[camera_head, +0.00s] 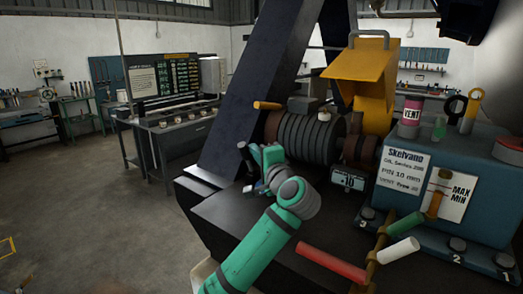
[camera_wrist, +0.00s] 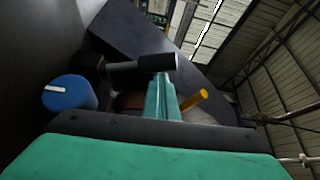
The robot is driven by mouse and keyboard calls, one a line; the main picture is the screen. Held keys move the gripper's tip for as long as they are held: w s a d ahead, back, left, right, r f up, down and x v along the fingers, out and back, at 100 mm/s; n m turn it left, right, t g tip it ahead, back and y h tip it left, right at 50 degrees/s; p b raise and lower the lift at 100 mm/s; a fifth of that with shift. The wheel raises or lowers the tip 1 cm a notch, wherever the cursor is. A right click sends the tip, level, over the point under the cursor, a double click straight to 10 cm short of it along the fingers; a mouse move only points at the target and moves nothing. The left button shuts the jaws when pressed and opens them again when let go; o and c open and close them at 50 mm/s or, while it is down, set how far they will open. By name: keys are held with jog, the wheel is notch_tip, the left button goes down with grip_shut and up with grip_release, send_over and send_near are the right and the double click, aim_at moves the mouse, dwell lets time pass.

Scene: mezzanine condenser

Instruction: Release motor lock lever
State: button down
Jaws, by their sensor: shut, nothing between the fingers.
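A lever with a black cylindrical handle (camera_wrist: 142,66) lies across the wrist view, directly at the tips of my gripper (camera_wrist: 163,85). I take it to be the motor lock lever; no label on it is readable. In the head view a dark lever end (camera_head: 244,152) shows just left of my gripper (camera_head: 262,157). My fingers are shut with nothing held. The fingertips overlap the black handle in the wrist view, and I cannot tell whether they touch it. The ribbed motor (camera_head: 310,138) stands behind my gripper.
A blue knob (camera_wrist: 70,93) is left of my fingers; an orange handle (camera_head: 267,105) sticks out above the motor. Open floor lies left.

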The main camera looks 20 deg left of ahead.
jog(key=shift+s+a+f, duration=0.2)
jog(key=shift+s, duration=0.2)
jog(key=shift+s+a+f, duration=0.15)
jog(key=shift+s+a, duration=0.05)
jog(key=shift+s, duration=0.2)
jog(key=shift+d, duration=0.1)
jog(key=shift+s, duration=0.1)
jog(key=s+d+r, duration=0.4)
jog(key=s+r, duration=0.9)
jog(key=shift+s, duration=0.2)
